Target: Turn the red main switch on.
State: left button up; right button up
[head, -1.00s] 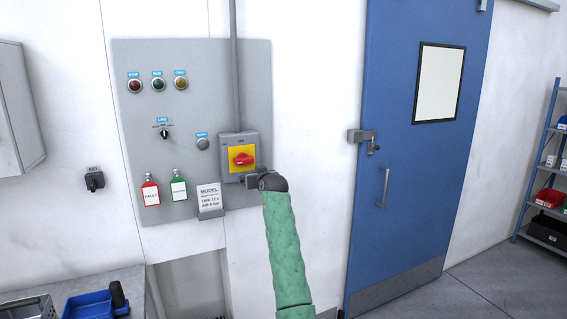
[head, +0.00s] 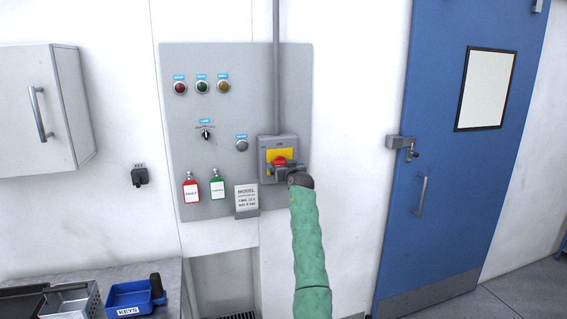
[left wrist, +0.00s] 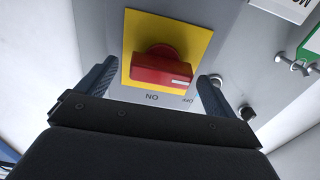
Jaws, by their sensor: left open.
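The red main switch (head: 279,161) is a rotary knob on a yellow square plate on a grey box. In the left wrist view the red knob (left wrist: 163,68) lies crosswise, with a pale mark at its right end. ON and OFF labels show upside down below the plate. My left gripper (head: 284,170) is at the switch and covers the knob's lower part in the head view. In the left wrist view its fingers (left wrist: 155,80) are open, one on each side of the knob, with gaps visible. My right gripper is not in view.
The grey panel (head: 240,110) also carries lamps, a small selector, a button, red and green tags and a model card (head: 246,198). A wall cabinet (head: 35,110) is at left, a blue door (head: 440,220) at right. A blue KEYS tray (head: 130,297) stands on the counter.

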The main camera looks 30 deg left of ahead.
pick_arm(q)
jog(key=shift+w+a, duration=0.2)
jog(key=shift+a, duration=0.15)
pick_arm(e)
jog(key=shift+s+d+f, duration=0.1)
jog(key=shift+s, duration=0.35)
pick_arm(q)
jog(key=c, duration=1)
